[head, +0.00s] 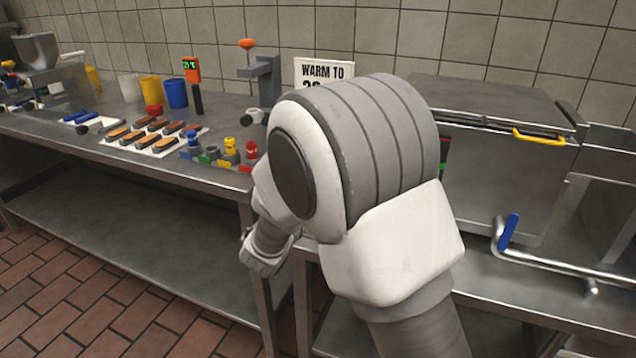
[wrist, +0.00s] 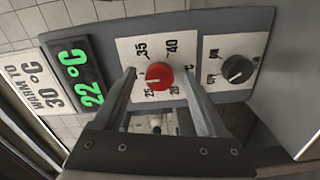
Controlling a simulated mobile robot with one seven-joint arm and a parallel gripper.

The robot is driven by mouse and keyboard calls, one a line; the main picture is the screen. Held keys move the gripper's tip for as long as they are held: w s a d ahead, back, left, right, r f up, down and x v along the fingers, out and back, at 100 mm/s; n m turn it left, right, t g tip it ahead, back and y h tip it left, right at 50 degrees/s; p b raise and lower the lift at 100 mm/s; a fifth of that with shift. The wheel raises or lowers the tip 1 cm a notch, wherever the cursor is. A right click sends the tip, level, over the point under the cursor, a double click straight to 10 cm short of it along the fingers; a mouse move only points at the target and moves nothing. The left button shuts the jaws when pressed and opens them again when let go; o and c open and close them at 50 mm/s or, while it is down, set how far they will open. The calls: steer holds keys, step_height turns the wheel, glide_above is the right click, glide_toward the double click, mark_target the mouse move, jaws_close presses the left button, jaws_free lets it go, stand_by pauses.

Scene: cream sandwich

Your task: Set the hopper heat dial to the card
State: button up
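The red heat dial (wrist: 158,76) sits on a white scale plate in the wrist view; 35 and 40 are readable, other numbers are partly hidden. I cannot tell its setting surely. My gripper (wrist: 158,74) is open, with one finger on each side of the dial and gaps showing. The card (wrist: 37,82) reads "WARM TO 30 °C". It also shows in the head view (head: 322,70), its lower part hidden by my arm. The display (wrist: 80,75) beside it reads 22 °C in green. My gripper and the dial are hidden in the head view.
A black ON/OFF knob (wrist: 238,69) is right of the dial. The steel hopper box (head: 505,170) has a yellow handle (head: 538,137). Sandwich pieces (head: 150,133), cups and coloured blocks stand on the left bench, away from the dial.

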steer(key=shift+s, duration=0.1)
steer(key=p+v, duration=0.2)
steer(key=v, duration=1.5)
steer(key=shift+s, duration=0.1)
